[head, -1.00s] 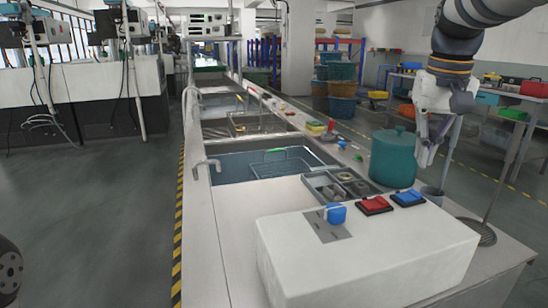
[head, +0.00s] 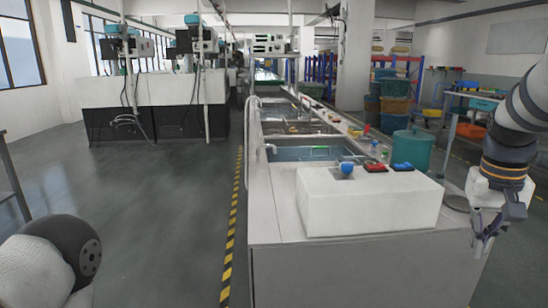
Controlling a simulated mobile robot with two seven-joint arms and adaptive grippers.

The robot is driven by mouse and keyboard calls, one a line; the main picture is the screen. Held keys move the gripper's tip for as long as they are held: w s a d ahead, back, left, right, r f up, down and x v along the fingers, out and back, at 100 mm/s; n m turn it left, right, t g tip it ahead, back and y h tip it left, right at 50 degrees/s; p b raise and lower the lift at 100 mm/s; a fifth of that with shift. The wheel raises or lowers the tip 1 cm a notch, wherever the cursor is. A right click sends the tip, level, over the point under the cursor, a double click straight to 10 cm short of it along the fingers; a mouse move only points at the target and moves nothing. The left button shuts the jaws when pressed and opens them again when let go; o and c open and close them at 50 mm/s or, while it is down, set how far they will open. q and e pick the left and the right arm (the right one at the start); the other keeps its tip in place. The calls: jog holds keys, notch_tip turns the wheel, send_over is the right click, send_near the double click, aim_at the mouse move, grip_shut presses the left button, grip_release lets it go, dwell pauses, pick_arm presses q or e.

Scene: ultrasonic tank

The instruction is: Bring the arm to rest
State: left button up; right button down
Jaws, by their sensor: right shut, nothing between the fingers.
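My right gripper (head: 481,243) hangs at the right side of the head view, fingers pointing down. It is shut and empty. It appears just right of the near end of the long counter (head: 285,222) and overlaps its corner in the picture; I cannot tell the gap. Part of my left arm shows at the lower left, but its gripper is out of view.
Open floor (head: 150,190) lies left of the counter.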

notch_tip(320, 180, down, 15)
jog(key=s+a+g, duration=0.1)
jog(key=s+a, duration=0.1)
jog(key=s, duration=0.1)
jog(key=s+a+f+n, duration=0.2)
jog(key=s+a+f, duration=0.1)
jog(key=s+f, duration=0.85)
pick_arm(q)
jog(key=shift+w+f, duration=0.1)
jog(key=shift+w, duration=0.3)
pick_arm(e)
jog(key=s+a+f, duration=0.1)
jog(key=s+a, duration=0.2)
jog(key=s, duration=0.3)
jog(key=s+a+f+n+y, duration=0.1)
jog(key=s+a+f, duration=0.1)
jog(key=s, duration=0.5)
jog(key=s+a+f+n+g, duration=0.1)
jog(key=s+a+f, duration=0.1)
jog(key=s+a, duration=0.3)
jog(key=shift+s+f, duration=0.25)
jog(key=shift+s, duration=0.9)
jog(key=shift+a, duration=0.1)
